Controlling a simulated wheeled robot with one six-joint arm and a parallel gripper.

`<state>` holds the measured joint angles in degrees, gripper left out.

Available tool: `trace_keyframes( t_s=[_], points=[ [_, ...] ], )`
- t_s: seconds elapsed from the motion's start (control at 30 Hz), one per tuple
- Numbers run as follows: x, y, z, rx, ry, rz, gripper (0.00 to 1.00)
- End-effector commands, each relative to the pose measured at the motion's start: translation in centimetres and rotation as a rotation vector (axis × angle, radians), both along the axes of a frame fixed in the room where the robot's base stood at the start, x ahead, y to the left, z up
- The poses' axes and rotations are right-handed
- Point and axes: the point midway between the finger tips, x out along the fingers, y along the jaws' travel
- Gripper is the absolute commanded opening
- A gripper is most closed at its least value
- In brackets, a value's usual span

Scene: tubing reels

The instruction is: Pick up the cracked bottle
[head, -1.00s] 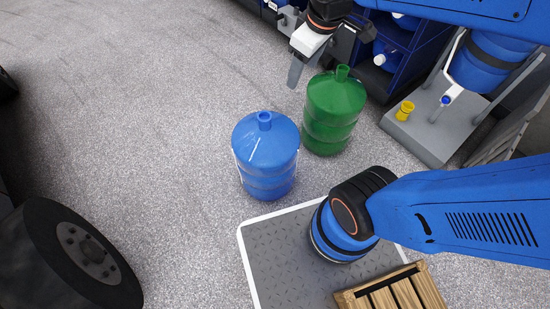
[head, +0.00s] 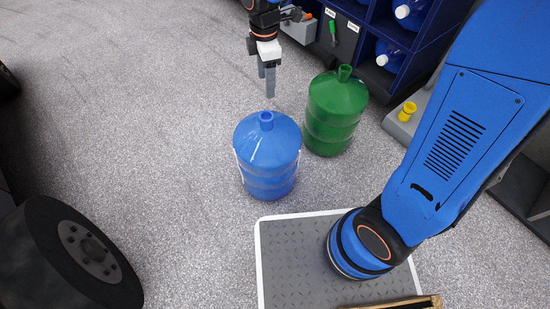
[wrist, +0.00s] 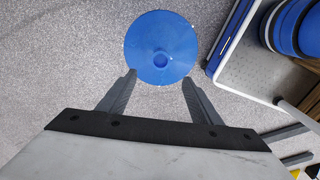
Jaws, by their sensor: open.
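A blue bottle (head: 267,158) stands upright on the floor near the middle of the head view. Pale streaks show on its shoulder and sides; I cannot tell for sure whether they are cracks. A green bottle (head: 336,112) stands upright just behind it to the right, with no crack visible. My gripper (head: 267,88) points down, open and empty, above and a little behind the blue bottle's neck. In the wrist view, the blue bottle (wrist: 162,35) is seen from above, just beyond the open fingertips (wrist: 158,79), with its neck roughly centred between them and nothing touching it.
A dark blue shelf (head: 425,55) with several bottles lying in it stands at the back right. A yellow item (head: 407,111) sits on a grey stand near it. A black wheel (head: 85,250) is at the lower left. The floor left of the blue bottle is clear.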

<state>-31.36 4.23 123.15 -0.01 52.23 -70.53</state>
Motion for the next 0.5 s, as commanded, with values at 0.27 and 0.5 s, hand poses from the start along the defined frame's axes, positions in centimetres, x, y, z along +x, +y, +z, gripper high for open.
trace_keyframes(
  t_s=[0.27,0.5],
  points=[
    [0.1,0.6,-2.6,-0.005,0.009,0.033,0.58],
    [0.1,0.6,-6.8,-0.005,0.009,0.032,0.58]
  ],
)
